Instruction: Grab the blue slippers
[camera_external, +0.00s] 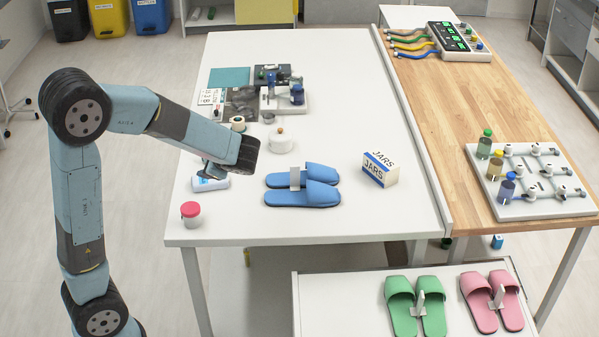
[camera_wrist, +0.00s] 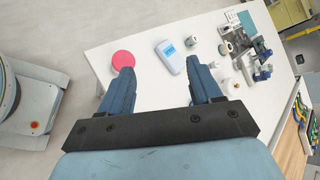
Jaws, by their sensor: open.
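The blue slippers (camera_external: 303,188) lie side by side on the white table, toes to the right, with a pale upright clip or tag between them. They do not show in the wrist view. My gripper (camera_wrist: 159,68) is open and empty, with its two blue fingers apart. In the external view my gripper (camera_external: 210,172) is above the table to the left of the slippers, near a white and blue device (camera_external: 209,183), and partly hidden by my wrist.
A red-lidded jar (camera_external: 190,214) stands at the table's front left. A white lidded pot (camera_external: 280,140) stands behind the slippers, and a JARS box (camera_external: 380,169) to their right. Green slippers (camera_external: 402,305) and pink slippers (camera_external: 480,302) lie on a lower white surface in front.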

